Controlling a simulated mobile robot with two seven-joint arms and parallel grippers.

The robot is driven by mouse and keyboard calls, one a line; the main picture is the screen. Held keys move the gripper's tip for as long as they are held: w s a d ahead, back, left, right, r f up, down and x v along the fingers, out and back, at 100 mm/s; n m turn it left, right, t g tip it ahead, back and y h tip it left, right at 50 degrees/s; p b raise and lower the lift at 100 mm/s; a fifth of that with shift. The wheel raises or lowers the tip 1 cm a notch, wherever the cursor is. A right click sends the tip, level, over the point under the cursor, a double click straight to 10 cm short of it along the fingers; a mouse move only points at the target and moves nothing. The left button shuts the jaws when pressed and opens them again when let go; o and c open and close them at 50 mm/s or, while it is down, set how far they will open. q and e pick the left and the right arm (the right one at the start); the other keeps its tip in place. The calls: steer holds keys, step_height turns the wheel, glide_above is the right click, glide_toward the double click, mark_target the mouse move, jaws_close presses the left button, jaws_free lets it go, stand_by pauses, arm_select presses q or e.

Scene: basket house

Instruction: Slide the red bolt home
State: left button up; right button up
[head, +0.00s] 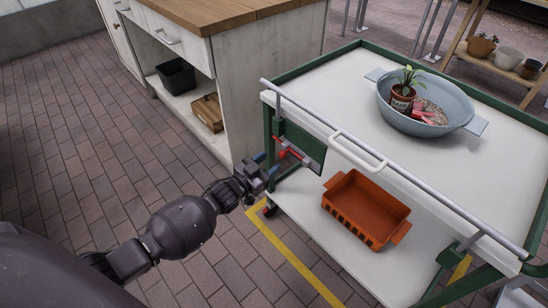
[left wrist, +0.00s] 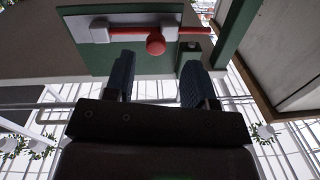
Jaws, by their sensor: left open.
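The red bolt (head: 294,149) is mounted on a green panel (head: 304,142) at the near left end of the trolley. In the left wrist view its red rod (left wrist: 128,30) runs sideways through light grey brackets, and its round red knob (left wrist: 155,44) hangs below the rod. My left gripper (head: 267,164) is open and empty, with blue fingertips just in front of the bolt. In the left wrist view the gripper (left wrist: 160,82) has its fingers on either side of the knob's line, apparently short of the knob. My right gripper is out of view.
The trolley's lower shelf holds an orange crate (head: 345,199). Its top holds a grey-blue basin (head: 434,127) with a potted plant (head: 403,97). A rail (head: 400,174) runs along the trolley's near edge. A white cabinet (head: 262,85) stands behind left. Open paving lies left.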

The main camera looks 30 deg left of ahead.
arm_select(q)
steer(key=p+v, duration=0.1)
steer(key=v, duration=0.5)
steer(key=shift+s, duration=0.35)
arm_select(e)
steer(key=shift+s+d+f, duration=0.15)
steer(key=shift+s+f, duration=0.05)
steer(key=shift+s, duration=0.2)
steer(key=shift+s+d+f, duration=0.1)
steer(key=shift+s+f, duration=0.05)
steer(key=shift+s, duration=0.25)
arm_select(q)
steer(key=shift+a, duration=0.1)
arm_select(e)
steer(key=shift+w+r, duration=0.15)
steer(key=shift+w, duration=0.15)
